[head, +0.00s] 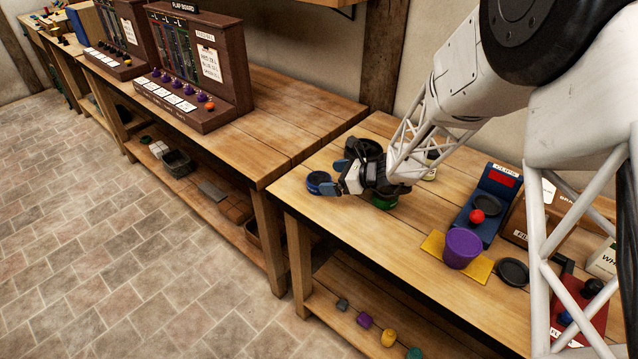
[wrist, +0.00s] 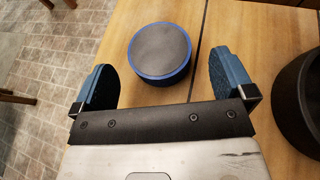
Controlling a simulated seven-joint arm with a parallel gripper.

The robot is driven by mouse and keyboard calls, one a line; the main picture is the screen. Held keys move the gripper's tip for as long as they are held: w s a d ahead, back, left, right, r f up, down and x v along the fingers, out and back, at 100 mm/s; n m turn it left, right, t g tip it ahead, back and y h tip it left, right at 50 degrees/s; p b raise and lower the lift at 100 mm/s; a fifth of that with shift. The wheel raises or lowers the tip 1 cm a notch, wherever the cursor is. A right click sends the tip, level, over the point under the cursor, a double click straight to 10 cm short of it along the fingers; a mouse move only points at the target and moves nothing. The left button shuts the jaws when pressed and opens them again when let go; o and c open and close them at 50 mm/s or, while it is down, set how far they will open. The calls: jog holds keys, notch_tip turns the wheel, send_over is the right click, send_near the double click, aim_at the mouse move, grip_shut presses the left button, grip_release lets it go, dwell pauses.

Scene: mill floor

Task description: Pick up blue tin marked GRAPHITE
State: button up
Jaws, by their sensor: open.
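A round blue tin (head: 319,183) with a dark top stands on the near-left part of the wooden table (head: 340,222). In the wrist view the blue tin (wrist: 160,52) shows its dark lid and blue rim; no GRAPHITE marking can be read. My gripper (head: 336,178) is open at the tin, and in the wrist view its two blue-padded fingers (wrist: 161,80) stand left and right of it. The tin lies between and slightly beyond the fingers, with a gap on each side. Whether they reach down around it I cannot tell.
A green tin (head: 384,202) stands close right of my gripper, and a dark round object (wrist: 312,105) is at the right edge of the wrist view. A purple cup (head: 462,248) on a yellow plate and a blue stand (head: 485,208) are farther right. The table's left edge is near.

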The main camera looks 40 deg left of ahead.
aim_at(316, 178)
jog(key=shift+x, duration=2.55)
jog(key=shift+s, duration=0.1)
jog(key=shift+c, duration=0.3)
jog(key=c, duration=1)
jog(key=shift+r, duration=0.2)
jog(key=shift+c, duration=0.2)
jog(key=shift+r, duration=0.55)
jog(key=shift+s+d+r, duration=0.1)
jog(key=shift+d+r, duration=0.1)
jog(key=shift+r, duration=0.35)
jog(key=shift+s+d+r, duration=0.1)
jog(key=shift+d+r, duration=0.1)
jog(key=shift+r, duration=0.35)
jog(key=s+d, duration=0.3)
jog(key=d, duration=0.1)
jog(key=s+d, duration=0.3)
jog(key=d, duration=0.1)
jog(key=s+d+r, duration=0.1)
jog(key=s+d, duration=0.2)
jog(key=d, duration=0.1)
jog(key=shift+s+r, duration=0.15)
